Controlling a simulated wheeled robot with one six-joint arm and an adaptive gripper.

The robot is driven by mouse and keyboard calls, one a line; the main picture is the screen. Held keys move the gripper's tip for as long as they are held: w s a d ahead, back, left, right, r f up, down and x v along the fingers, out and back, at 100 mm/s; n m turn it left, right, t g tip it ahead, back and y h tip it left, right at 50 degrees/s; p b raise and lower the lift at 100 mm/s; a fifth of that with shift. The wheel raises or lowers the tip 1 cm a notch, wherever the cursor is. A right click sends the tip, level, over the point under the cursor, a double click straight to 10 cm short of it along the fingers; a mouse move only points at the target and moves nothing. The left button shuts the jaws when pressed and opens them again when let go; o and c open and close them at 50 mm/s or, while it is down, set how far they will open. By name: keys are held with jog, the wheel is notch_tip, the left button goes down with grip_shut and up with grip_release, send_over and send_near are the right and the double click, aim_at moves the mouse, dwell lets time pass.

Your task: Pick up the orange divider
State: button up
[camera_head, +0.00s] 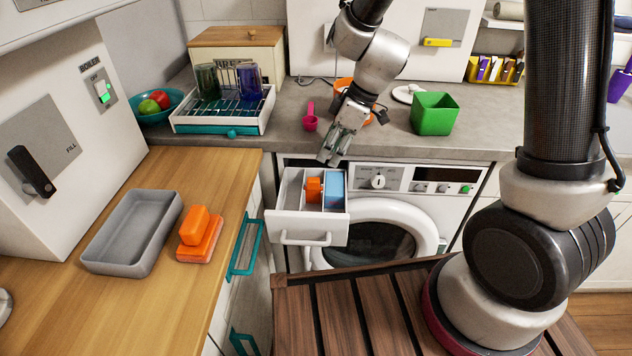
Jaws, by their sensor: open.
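An orange piece (313,189), which looks like the orange divider, sits in the open white detergent drawer (298,228) of the washing machine. It is in the middle part of the drawer, left of a blue block (335,187). My gripper (330,157) points down just above and behind the drawer, near the counter's front edge. It is open and apart from the orange piece, with nothing visible between its fingers. A second orange object, a stepped block (200,233), lies on the wooden counter at left.
A grey tray (127,262) lies beside the stepped block. A dish rack (185,125) with glasses, a pink scoop (310,122), an orange bowl (343,85) and a green container (434,112) stand on the grey counter. The drawer juts out above the machine's round door (420,219).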

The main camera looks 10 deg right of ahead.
aim_at(314, 179)
jog(key=shift+n, duration=0.9)
jog(key=x, duration=0.8)
jog(key=w+x, duration=0.1)
jog(key=x, duration=0.3)
jog(key=shift+s, duration=0.1)
jog(key=shift+c, duration=0.4)
grip_shut()
